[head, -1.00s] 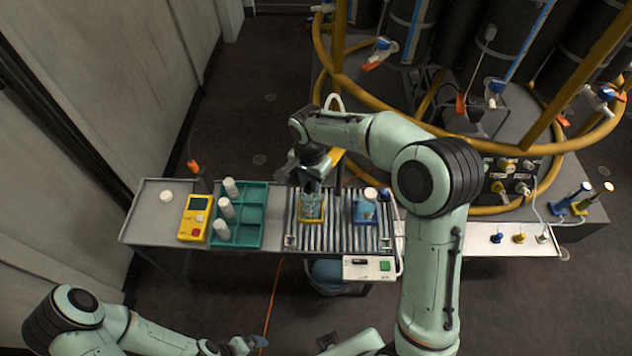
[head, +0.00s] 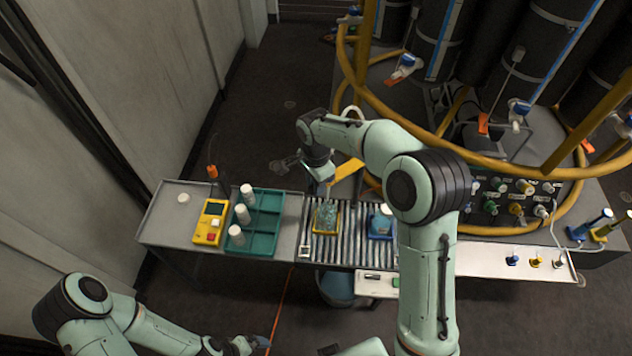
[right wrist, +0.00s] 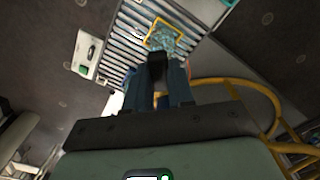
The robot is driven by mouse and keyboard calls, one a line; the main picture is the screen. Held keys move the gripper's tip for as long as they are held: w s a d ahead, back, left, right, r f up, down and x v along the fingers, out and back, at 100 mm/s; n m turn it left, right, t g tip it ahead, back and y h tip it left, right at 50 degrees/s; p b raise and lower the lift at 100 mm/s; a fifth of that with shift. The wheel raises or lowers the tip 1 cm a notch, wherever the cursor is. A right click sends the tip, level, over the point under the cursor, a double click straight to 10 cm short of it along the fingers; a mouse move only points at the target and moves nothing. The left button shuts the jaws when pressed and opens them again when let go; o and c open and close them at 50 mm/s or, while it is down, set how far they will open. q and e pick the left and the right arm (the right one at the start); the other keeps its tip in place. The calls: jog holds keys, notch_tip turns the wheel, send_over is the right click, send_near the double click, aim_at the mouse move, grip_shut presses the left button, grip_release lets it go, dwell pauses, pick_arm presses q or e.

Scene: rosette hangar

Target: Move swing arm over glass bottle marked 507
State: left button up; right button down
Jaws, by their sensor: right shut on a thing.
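My right gripper (head: 327,183) is just behind the clear bottle in the head view. In the right wrist view its fingers close on a dark piece (right wrist: 157,68). A yellow bar (head: 347,170) beside the gripper may be the swing arm. My left gripper (head: 246,345) is low in front, its fingers unclear.
A teal tray (head: 262,243) holds several white-capped vials, beside a yellow meter (head: 210,222) on the bench. A white control box (head: 377,284) is at the bench front. Yellow pipe rails and dark cylinders fill the back right. Floor shows at the front.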

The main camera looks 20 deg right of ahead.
jog(key=c, duration=1)
grip_release()
jog(key=shift+o, duration=0.2)
pick_arm(q)
jog(key=shift+w+r+p, duration=0.7)
jog(key=shift+w+r, duration=0.2)
pick_arm(e)
notch_tip(320, 180, up, 14)
jog(key=shift+f, duration=0.25)
